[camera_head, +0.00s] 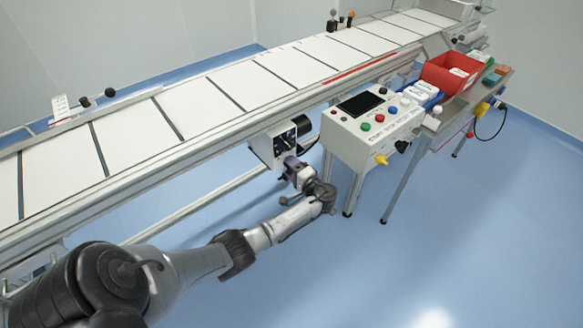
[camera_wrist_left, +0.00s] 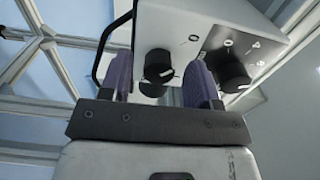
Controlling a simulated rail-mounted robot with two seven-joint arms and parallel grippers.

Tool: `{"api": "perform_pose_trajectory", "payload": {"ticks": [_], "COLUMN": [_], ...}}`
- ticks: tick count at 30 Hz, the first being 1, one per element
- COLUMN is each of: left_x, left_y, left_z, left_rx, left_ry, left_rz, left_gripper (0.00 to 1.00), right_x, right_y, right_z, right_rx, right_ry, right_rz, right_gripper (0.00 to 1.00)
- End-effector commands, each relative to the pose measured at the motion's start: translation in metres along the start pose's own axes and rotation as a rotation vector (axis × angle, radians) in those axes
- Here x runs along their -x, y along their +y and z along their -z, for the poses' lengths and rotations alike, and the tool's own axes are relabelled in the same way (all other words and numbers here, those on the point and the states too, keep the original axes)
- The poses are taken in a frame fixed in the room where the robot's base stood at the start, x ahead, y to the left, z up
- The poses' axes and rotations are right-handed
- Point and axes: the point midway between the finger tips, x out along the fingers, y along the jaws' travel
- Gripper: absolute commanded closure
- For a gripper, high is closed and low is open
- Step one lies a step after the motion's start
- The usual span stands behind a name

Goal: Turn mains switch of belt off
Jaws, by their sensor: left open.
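A white control box (camera_head: 268,147) hangs under the front edge of the belt (camera_head: 165,125). In the left wrist view the box (camera_wrist_left: 190,25) shows two black rotary knobs. One knob (camera_wrist_left: 158,66) has a white pointer line and appears between my fingers; the other knob (camera_wrist_left: 232,73) is to the right, beside printed marks, outside the right finger. I cannot tell which is the mains switch. My left gripper (camera_head: 292,168) is at the box, and its purple fingers (camera_wrist_left: 160,82) are open on either side of the first knob. Contact is not clear. My right gripper is not in view.
A white control panel (camera_head: 372,126) with coloured buttons and a dark screen stands right of the box. A side table holds a red bin (camera_head: 450,74). Belt legs and a rail run below the box. The blue floor in front is clear.

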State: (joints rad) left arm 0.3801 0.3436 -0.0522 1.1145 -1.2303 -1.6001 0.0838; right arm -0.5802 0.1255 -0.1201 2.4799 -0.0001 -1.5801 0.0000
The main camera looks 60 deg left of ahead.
Motion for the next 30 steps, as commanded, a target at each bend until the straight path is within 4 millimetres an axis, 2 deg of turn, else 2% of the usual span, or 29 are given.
{"api": "perform_pose_trajectory", "payload": {"ticks": [8, 11, 21, 30], "left_x": [0.008, 0.022, 0.089, 0.128], "left_y": [0.000, -0.001, -0.002, -0.001], "left_z": [0.000, 0.000, 0.000, 0.000], "left_rx": [-0.002, -0.002, -0.002, -0.001], "left_ry": [0.001, 0.002, 0.002, 0.001], "left_rz": [-0.002, -0.002, -0.002, -0.001], "left_gripper": [0.44, 0.44, 0.44, 0.44], "right_x": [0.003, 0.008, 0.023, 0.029], "right_y": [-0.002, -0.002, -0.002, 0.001], "right_z": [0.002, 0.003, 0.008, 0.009], "right_rx": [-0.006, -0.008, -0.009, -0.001], "right_ry": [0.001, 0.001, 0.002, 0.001], "right_rz": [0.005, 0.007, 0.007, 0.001], "right_gripper": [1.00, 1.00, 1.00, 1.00]}}
